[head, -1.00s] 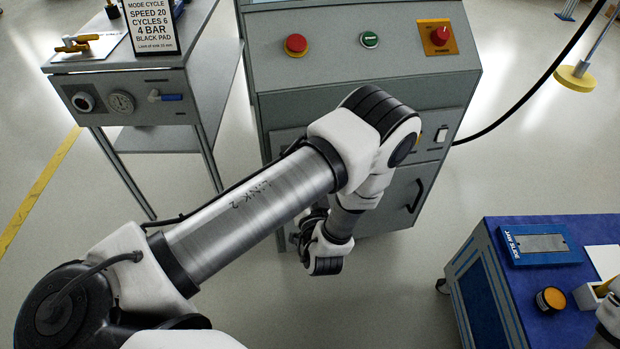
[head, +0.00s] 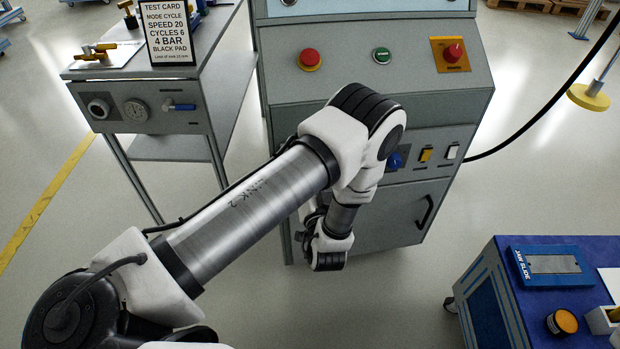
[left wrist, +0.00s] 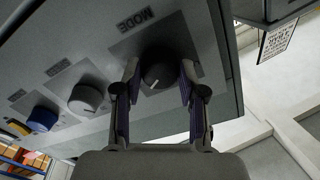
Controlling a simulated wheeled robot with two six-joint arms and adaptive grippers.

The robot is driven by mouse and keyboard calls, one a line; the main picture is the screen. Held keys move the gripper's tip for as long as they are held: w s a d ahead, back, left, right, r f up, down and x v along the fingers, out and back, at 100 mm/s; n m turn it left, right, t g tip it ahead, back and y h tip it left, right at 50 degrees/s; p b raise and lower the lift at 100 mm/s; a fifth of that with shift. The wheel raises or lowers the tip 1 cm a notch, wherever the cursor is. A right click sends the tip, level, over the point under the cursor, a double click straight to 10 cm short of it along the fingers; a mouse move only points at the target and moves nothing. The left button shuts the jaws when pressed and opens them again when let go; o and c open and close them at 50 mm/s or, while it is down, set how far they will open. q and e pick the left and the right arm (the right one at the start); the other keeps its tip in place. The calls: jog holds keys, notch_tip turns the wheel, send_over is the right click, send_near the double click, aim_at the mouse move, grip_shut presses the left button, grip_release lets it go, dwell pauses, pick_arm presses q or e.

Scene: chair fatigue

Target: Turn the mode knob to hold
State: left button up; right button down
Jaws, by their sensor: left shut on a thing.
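The mode knob (left wrist: 158,75) is a dark round knob with a pale pointer line, under the label MODE (left wrist: 135,20) on the grey panel. In the left wrist view my left gripper (left wrist: 159,72) has one finger on each side of the knob and is shut on it. The panel appears turned over in this view. The pointer's setting cannot be read as hold or another mode. In the head view my left arm hides the mode knob and the gripper's fingertips. My right gripper is not in view.
Beside the mode knob are a grey knob (left wrist: 85,99) and a blue knob (left wrist: 42,120). Above on the cabinet are a red button (head: 309,58), a green button (head: 382,56) and a red knob on yellow (head: 453,53). A test card (head: 170,35) stands left; a blue table (head: 500,295) stands right.

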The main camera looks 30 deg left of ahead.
pick_arm(q)
jog(key=shift+n, duration=0.4)
jog(key=shift+n+p, duration=1.15)
jog(key=shift+n, duration=2.35)
jog(key=o, duration=1.1)
jog(key=shift+f, duration=0.1)
jog(key=shift+o, duration=0.2)
